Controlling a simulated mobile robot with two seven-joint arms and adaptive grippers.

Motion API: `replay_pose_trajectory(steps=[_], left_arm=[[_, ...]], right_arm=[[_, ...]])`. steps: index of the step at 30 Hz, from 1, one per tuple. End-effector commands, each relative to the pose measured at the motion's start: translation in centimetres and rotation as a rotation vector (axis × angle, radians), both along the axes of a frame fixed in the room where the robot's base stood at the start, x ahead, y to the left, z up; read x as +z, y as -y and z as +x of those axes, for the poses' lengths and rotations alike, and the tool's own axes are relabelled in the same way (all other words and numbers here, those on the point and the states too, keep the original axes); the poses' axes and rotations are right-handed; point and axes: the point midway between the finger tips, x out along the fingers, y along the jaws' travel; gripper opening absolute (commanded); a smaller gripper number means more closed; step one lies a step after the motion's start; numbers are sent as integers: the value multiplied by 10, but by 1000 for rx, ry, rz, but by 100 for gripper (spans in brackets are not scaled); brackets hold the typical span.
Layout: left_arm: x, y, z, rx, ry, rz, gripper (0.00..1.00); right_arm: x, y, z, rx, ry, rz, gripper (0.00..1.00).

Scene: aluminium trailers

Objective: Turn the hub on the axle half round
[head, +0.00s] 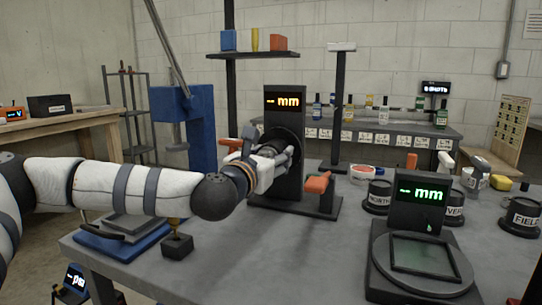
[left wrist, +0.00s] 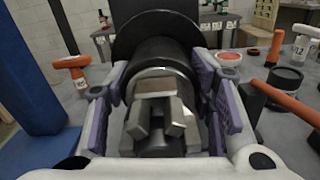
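The hub is a dark and grey cylinder (left wrist: 160,85) on the axle, in front of a round black disc (left wrist: 155,28) in the left wrist view. In the head view the disc (head: 281,148) sits on a black stand with an orange "mm" display (head: 285,101), and my gripper partly hides the hub. My left gripper (head: 287,154) reaches the hub from the left. In the left wrist view its purple-padded fingers (left wrist: 162,85) lie on both sides of the hub, close to it. Whether the pads press on it I cannot tell. My right gripper is not in view.
A second gauge with a green "mm" display (head: 417,194) is at the front right, near dark labelled pots (head: 379,196). A blue column (head: 186,130) is behind my left arm. The grey table's front middle (head: 290,260) is clear.

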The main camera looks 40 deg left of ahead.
Motion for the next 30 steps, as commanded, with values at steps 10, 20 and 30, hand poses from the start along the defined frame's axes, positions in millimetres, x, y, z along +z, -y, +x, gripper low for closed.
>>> replay_pose_trajectory(steps=[10,20,30], left_arm=[[0,0,0,1,-50,207,21],[-1,0,0,1,-50,204,69],[-1,4,-15,0,-49,201,69]], right_arm=[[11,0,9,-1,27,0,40],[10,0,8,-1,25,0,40],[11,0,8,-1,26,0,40]])
